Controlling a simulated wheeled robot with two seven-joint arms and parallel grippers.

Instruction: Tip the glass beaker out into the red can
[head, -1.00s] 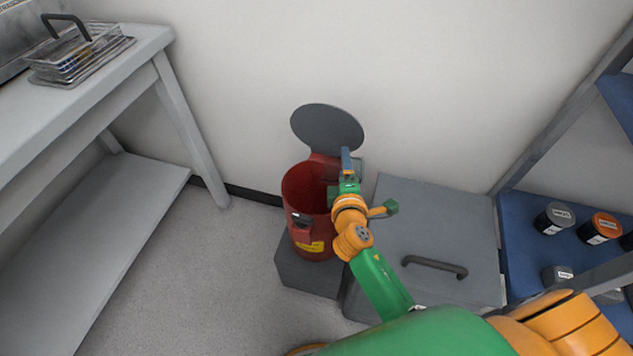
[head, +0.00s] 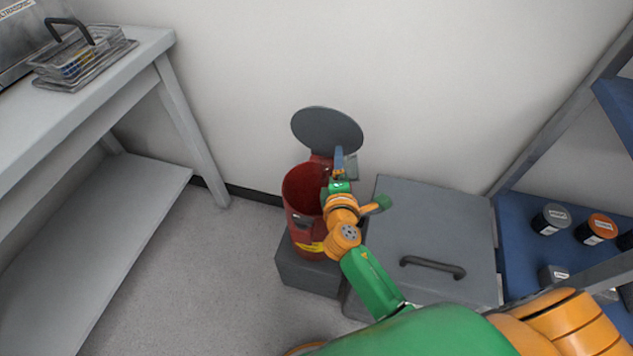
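The red can (head: 303,190) stands on a grey block with its round grey lid (head: 327,130) swung up and its mouth open. My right gripper (head: 339,160) is over the can's right rear rim, seen nearly edge-on with one blue finger showing. A small greyish see-through part of the glass beaker (head: 351,168) shows just right of the finger; the rest is hidden behind the gripper. The gripper appears shut on the beaker. The beaker's exact tilt and contents cannot be made out. My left gripper is out of view.
A grey chest (head: 430,225) with a dark handle stands right of the can. A blue shelf (head: 520,235) with several labelled jars is at the right. A grey bench (head: 120,65) with a wire basket (head: 78,55) is at the left. Floor between bench and can is clear.

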